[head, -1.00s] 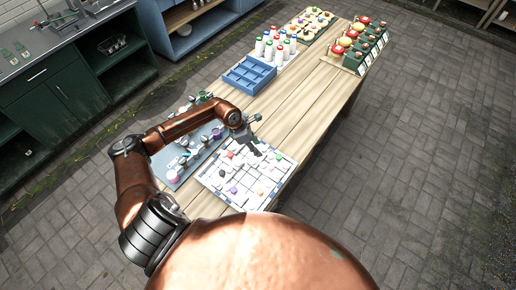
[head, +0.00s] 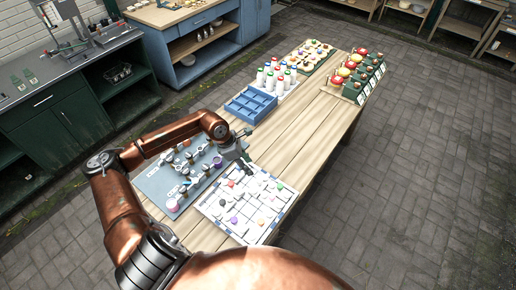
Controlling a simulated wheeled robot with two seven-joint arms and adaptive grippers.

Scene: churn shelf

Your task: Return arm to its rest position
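My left arm comes in from the left in the head view and bends over the wooden table (head: 290,140). My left gripper (head: 247,172) hangs above the far left corner of the white gridded tray (head: 258,234), which holds several small coloured pieces. The gripper is small and dark here, and its finger gap cannot be made out. No held thing shows at it. My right gripper is not in the frame.
A grey-blue board (head: 155,185) with jars and small items lies left of the white tray, below my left forearm. A blue compartment crate (head: 250,104), white bottles (head: 277,78) and a green-fronted rack (head: 363,82) stand farther back. Bare planks lie between.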

